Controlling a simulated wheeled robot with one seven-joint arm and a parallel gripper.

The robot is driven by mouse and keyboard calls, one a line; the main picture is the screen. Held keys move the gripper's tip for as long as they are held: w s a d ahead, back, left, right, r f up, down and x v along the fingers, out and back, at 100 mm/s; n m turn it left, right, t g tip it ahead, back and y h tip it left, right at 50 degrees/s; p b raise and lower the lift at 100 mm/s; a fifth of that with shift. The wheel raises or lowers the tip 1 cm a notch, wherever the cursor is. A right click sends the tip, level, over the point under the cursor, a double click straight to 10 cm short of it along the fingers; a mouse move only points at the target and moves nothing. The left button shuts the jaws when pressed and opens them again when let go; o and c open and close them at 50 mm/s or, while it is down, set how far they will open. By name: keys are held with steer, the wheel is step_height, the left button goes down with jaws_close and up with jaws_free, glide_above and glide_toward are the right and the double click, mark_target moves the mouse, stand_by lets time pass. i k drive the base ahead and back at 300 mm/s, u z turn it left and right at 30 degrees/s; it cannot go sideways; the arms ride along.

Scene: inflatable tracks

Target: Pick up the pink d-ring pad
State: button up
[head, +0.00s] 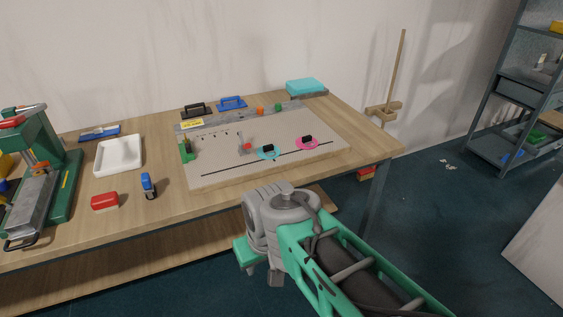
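The pink d-ring pad (301,146) is a small round pink disc with a black piece on top. It lies on the pale board (215,172) on the wooden table, near the board's right end and across a dark line. A similar light-blue pad (265,156) with a black piece lies just to its left. My green and grey arm reaches in from the lower right, in front of the table edge and below the pads. I cannot make out my gripper or its fingers. Nothing covers the pink pad.
On the board are a small red piece (248,146) and a green piece (187,150). Black (195,111) and blue (232,103) handled tools and a teal block (306,87) stand behind. A white tray (118,155), red block (105,201) and green machine (56,175) are left.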

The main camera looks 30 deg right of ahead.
mark_target(307, 143)
steer(key=z, duration=0.2)
steer(key=i, duration=1.1)
steer(key=u, duration=0.05)
